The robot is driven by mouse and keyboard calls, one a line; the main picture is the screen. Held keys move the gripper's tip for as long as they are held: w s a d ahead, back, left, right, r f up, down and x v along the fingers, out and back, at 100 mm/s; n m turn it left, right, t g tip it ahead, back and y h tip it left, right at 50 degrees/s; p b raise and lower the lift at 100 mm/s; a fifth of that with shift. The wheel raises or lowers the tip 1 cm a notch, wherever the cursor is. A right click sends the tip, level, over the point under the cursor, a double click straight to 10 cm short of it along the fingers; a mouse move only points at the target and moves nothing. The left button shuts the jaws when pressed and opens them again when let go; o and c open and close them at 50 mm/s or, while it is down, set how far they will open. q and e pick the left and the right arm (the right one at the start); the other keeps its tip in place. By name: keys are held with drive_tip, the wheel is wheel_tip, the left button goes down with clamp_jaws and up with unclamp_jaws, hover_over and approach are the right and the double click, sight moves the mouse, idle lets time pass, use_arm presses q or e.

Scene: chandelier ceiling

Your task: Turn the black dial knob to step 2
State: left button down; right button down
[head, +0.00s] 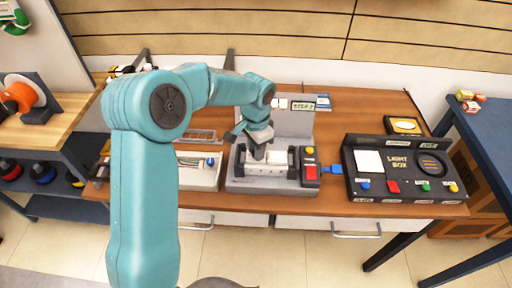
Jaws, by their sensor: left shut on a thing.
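A grey device (234,183) stands on the wooden table, with a raised back panel, a white part in its middle, and a yellow button and a red button at its right. A small greenish label (303,106) at its top seems to read "STEP 2". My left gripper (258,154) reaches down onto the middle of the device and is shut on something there. The black dial knob does not show clearly; the gripper and arm cover that spot, so its setting cannot be read. My right gripper is not in view.
A black light box (398,196) with coloured buttons stands to the right, and a blue piece (331,169) lies between it and the device. A grey panel (205,174) with a blue knob is left of the device. A dark blue table (490,125) stands far right.

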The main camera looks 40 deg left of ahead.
use_arm(q)
drive_tip(key=shift+m, duration=0.5)
drive_tip(key=c, duration=0.9)
unclamp_jaws()
drive_tip(key=shift+o, duration=0.2)
wheel_tip(320, 180, up, 16)
drive_tip(key=shift+r, duration=0.15)
